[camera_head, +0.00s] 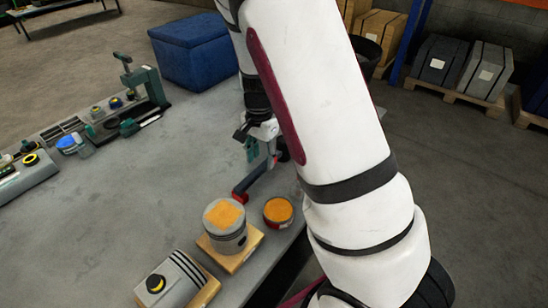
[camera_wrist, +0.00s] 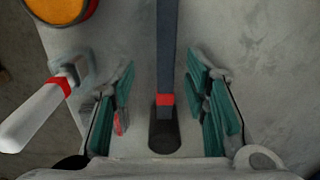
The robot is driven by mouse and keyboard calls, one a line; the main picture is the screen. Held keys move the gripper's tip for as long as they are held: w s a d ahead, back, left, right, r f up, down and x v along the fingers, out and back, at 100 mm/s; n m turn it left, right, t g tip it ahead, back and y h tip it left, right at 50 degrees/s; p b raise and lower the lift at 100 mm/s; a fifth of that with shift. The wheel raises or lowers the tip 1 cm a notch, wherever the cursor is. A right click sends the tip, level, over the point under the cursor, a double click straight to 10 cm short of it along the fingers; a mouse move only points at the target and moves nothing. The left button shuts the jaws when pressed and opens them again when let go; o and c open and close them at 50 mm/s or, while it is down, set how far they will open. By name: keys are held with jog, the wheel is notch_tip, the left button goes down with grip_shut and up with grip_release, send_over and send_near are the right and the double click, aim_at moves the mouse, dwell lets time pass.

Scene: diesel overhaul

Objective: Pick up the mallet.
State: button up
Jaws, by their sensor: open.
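The mallet (camera_head: 250,182) lies on the grey bench top near its right edge. In the head view its red end points down-left and a dark bar runs up toward my gripper (camera_head: 261,150). In the wrist view the mallet's dark blue handle (camera_wrist: 167,55), with a red band and a black rounded end, lies between my green finger pads (camera_wrist: 168,108). The pads stand apart on either side, with clear gaps, so my gripper is open and empty. The mallet's head is outside the wrist view.
A white-handled tool (camera_wrist: 36,117) with a red band lies left of my fingers in the wrist view. An orange-topped red tin (camera_head: 278,211) and a piston (camera_head: 227,232) on a wooden block stand close by. A blue box (camera_head: 193,52) is behind.

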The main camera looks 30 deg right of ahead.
aim_at(260, 168)
jog(key=shift+w+a+f, duration=0.1)
jog(key=shift+w+f, duration=0.05)
jog(key=shift+f, duration=1.15)
jog(key=shift+w+f, duration=0.15)
jog(key=shift+f, duration=1.15)
grip_shut()
